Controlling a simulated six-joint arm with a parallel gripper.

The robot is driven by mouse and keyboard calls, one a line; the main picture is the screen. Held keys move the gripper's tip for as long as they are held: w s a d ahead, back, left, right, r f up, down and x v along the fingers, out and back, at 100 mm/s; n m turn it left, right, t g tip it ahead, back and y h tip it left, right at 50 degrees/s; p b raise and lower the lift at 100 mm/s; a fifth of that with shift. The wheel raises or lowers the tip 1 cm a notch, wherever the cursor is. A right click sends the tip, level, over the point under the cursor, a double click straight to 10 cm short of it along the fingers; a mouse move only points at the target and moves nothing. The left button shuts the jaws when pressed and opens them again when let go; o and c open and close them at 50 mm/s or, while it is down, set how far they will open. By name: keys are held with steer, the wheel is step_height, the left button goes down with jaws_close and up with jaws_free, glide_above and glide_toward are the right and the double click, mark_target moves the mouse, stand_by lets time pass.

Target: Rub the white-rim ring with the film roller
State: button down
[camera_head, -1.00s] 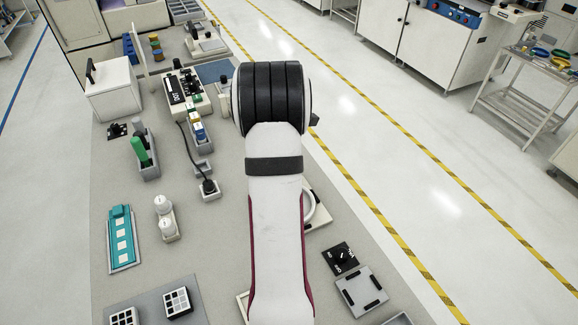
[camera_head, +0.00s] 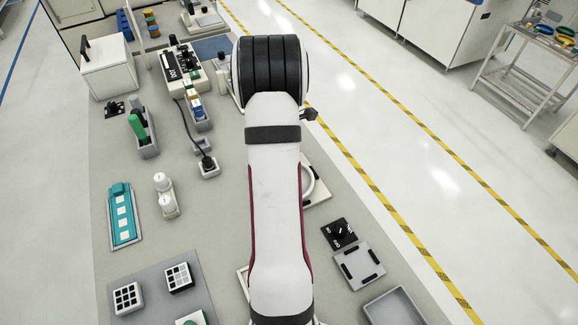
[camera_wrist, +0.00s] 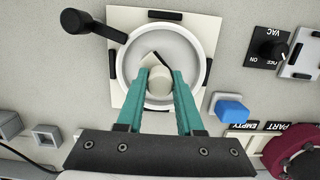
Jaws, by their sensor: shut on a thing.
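The white-rim ring (camera_wrist: 160,62) sits on a cream square plate (camera_wrist: 122,20) with dark clips in the wrist view. In the head view my arm hides much of it, and part of its rim (camera_head: 309,184) shows on the right. My gripper (camera_wrist: 160,80) has two teal fingers, shut on a pale, rounded piece that looks like the film roller (camera_wrist: 158,84). The roller overlaps the inside of the ring in the picture; I cannot tell whether it touches the ring. The gripper is hidden in the head view.
A black-ended lever (camera_wrist: 88,24) reaches beside the plate. A VAC knob (camera_wrist: 267,49), a blue block (camera_wrist: 231,108) and a maroon round thing (camera_wrist: 296,157) are to the right. In the head view, a grey tray (camera_head: 371,306) stands front right; bare bench shows left of my arm.

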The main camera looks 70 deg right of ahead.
steer(key=shift+w+d, duration=0.3)
steer(key=shift+d, duration=0.45)
step_height(320, 180, up, 8)
steer(key=shift+r, duration=0.2)
steer(key=w+a+r+m, duration=0.2)
steer(key=w+a+r, duration=0.2)
steer(key=w+a, duration=0.5)
steer(key=w+a+r+m, duration=0.2)
steer(key=w+a+r, duration=0.1)
steer(key=w+a, duration=0.6)
steer(key=w+a+r+m, duration=0.1)
steer(key=a+r+m, duration=0.1)
steer(key=a, duration=1)
steer(key=w+a+r+m+y, duration=0.1)
steer(key=a+r+m, duration=0.2)
steer(key=a, duration=0.9)
step_height(320, 180, up, 2)
steer(key=shift+w+r+g, duration=0.1)
steer(key=shift+w+g, duration=0.05)
steer(key=shift+g, duration=0.15)
